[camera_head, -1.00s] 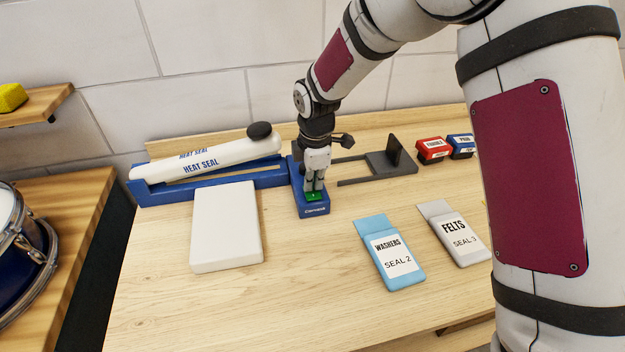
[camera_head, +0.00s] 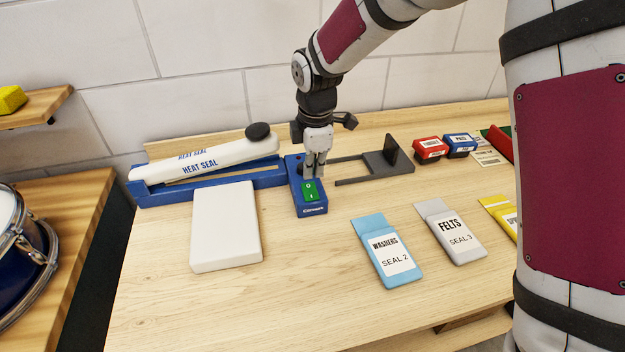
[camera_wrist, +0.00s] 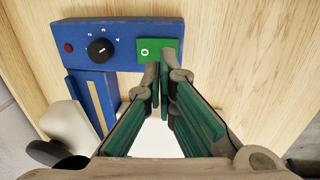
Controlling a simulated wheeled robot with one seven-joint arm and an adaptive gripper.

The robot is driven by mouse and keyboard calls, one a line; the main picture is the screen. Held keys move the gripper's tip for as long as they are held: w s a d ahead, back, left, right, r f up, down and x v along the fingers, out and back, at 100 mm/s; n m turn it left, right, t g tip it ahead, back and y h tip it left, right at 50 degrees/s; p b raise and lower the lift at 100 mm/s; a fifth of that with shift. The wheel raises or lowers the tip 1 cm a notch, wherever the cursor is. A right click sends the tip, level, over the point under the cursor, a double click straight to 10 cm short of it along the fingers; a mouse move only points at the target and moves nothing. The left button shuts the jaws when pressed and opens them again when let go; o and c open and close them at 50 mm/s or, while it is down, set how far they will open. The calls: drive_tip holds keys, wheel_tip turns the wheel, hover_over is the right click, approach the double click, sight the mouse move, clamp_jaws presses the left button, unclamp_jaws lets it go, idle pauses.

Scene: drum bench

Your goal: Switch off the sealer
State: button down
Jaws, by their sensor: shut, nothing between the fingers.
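The heat sealer (camera_head: 205,190) has a blue base and a white arm marked HEAT SEAL, tilted up to the right. Its blue control box holds a green rocker switch (camera_head: 311,191) marked O and I. In the wrist view the switch (camera_wrist: 148,50) shows its O end; the fingertips hide its other part. A black dial (camera_wrist: 102,50) and a dark red lamp (camera_wrist: 68,48) sit beside it. My gripper (camera_head: 314,175) is shut and empty, just behind the switch. Whether it touches the switch, and which end is pressed, I cannot tell.
A white block (camera_head: 226,228) lies front left of the control box. A dark grey bracket (camera_head: 380,165) stands to the right. Blue washers (camera_head: 388,250) and grey felts (camera_head: 450,232) pouches lie on the right. Bare bench lies in front of the control box.

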sight(308, 188)
drive_tip(key=r, duration=0.6)
drive_tip(key=shift+s+d, duration=0.1)
drive_tip(key=shift+s, duration=0.25)
drive_tip(key=shift+w, duration=0.1)
drive_tip(key=shift+w+a+r+b, duration=0.2)
drive_tip(key=shift+a+r+b, duration=0.05)
drive_tip(key=shift+r+b, duration=0.4)
drive_tip(key=shift+w+a+r+b, duration=0.15)
drive_tip(key=shift+a+r+b, duration=0.1)
drive_tip(key=shift+r+b, duration=0.3)
drive_tip(key=shift+f, duration=0.1)
drive_tip(key=f, duration=0.4)
drive_tip(key=w+f, duration=0.1)
drive_tip(key=f, duration=0.4)
drive_tip(key=f+p, duration=0.1)
drive_tip(key=f, duration=0.3)
drive_tip(key=shift+w+a+f, duration=0.15)
drive_tip(key=shift+w+a, duration=0.1)
drive_tip(key=shift+f, duration=0.3)
